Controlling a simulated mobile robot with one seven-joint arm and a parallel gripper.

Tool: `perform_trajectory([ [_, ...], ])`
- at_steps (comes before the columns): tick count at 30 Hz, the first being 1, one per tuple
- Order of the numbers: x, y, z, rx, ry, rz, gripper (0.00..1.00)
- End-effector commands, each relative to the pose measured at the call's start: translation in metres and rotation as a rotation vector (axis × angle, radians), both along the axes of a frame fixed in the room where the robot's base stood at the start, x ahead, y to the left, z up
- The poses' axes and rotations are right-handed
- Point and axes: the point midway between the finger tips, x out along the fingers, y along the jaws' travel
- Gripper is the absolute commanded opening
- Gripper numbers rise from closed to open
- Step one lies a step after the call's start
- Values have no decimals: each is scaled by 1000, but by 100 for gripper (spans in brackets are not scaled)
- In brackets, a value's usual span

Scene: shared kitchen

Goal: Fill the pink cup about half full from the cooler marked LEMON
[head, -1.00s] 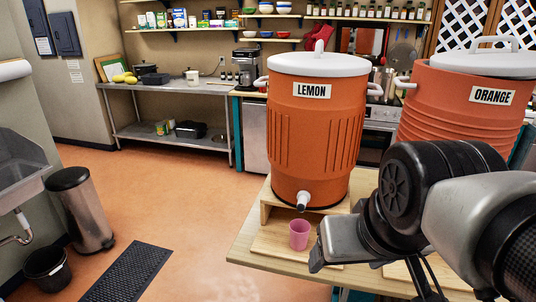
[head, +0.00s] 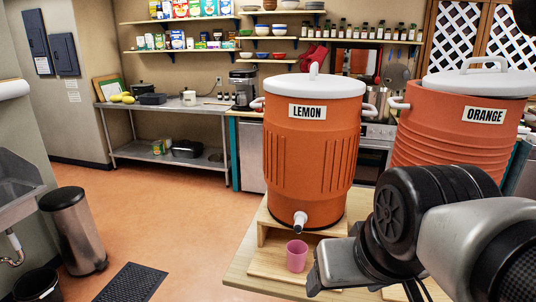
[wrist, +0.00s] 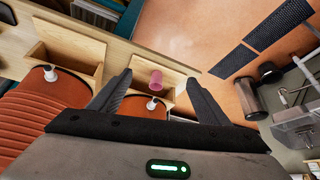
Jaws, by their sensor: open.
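The pink cup (head: 297,256) stands upright on the wooden stand (head: 262,262), below the white spout (head: 300,219) of the orange cooler marked LEMON (head: 312,150). A gap shows between spout and cup; no stream is visible. I cannot tell what is in the cup. In the wrist view, my gripper (wrist: 160,77) is open and empty, its two dark fingers spread. The cup (wrist: 156,80) appears between the fingertips, apparently apart from them, with the LEMON spout (wrist: 151,104) just below it in the picture.
The cooler marked ORANGE (head: 460,130) stands to the right, behind my arm; its spout (wrist: 50,74) shows in the wrist view. The wooden table's edge (head: 235,272) lies left of the stand. Open floor (head: 190,225) and a trash can (head: 75,230) are further left.

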Motion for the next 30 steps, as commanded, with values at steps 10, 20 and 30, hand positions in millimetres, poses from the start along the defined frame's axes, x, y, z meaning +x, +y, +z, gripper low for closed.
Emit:
perform_trajectory([
  [10,0,0,0,0,0,0,70],
  [20,0,0,0,0,0,0,35],
  [30,0,0,0,0,0,0,0],
])
